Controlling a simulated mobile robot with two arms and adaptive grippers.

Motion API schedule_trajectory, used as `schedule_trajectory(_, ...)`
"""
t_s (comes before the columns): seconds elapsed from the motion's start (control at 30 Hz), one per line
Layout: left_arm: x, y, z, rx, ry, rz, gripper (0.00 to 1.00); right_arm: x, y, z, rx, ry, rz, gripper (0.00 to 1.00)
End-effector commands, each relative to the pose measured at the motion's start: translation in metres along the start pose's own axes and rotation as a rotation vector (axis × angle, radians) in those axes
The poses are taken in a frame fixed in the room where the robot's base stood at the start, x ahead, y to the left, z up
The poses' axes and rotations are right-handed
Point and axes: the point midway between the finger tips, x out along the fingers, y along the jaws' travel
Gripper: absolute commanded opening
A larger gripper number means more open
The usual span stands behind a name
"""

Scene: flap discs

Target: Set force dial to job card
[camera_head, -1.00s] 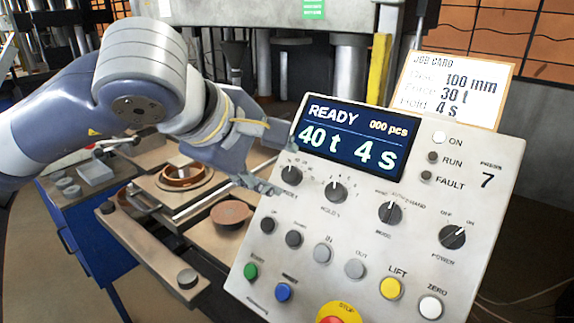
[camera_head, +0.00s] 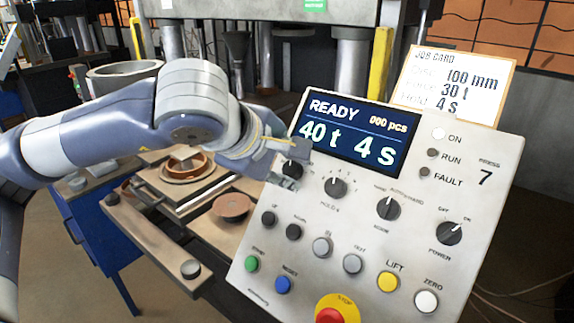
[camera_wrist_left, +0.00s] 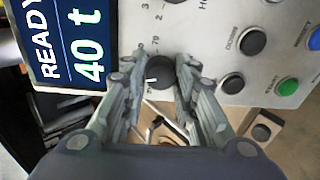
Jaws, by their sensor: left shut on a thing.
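The force dial (camera_head: 292,168) is the black knob at the panel's left, under the display; it also shows in the left wrist view (camera_wrist_left: 160,76) with a white pointer line. My left gripper (camera_head: 284,177) has its fingers on either side of this dial and is shut on it. The display (camera_head: 352,138) reads READY, 40 t, 4 s and 000 pcs. The job card (camera_head: 452,85) behind the panel's top edge reads 100 mm, 30 t and 4 s. My right gripper is not in view.
The hold dial (camera_head: 336,188) sits just right of the force dial. The mode dial (camera_head: 388,208) and power dial (camera_head: 449,233) are farther right. Several buttons fill the lower panel, with the red stop button (camera_head: 330,315) at the bottom. A press bed with brown discs (camera_head: 231,206) lies left.

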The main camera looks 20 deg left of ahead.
Motion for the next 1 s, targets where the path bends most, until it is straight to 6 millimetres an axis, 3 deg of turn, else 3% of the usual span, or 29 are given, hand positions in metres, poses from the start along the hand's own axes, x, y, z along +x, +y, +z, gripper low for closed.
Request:
schedule_trajectory(0.27, 0.003, -0.003, 0.0, -0.05, -0.003, -0.004, 0.03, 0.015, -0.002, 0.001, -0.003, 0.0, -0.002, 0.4)
schedule_trajectory(0.6, 0.005, -0.004, 0.0, -0.263, -0.016, -0.019, 0.03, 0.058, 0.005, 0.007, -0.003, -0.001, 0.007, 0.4)
schedule_trajectory(1.0, 0.002, -0.002, -0.001, -0.476, -0.025, -0.037, 0.03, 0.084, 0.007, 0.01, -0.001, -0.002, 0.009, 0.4)
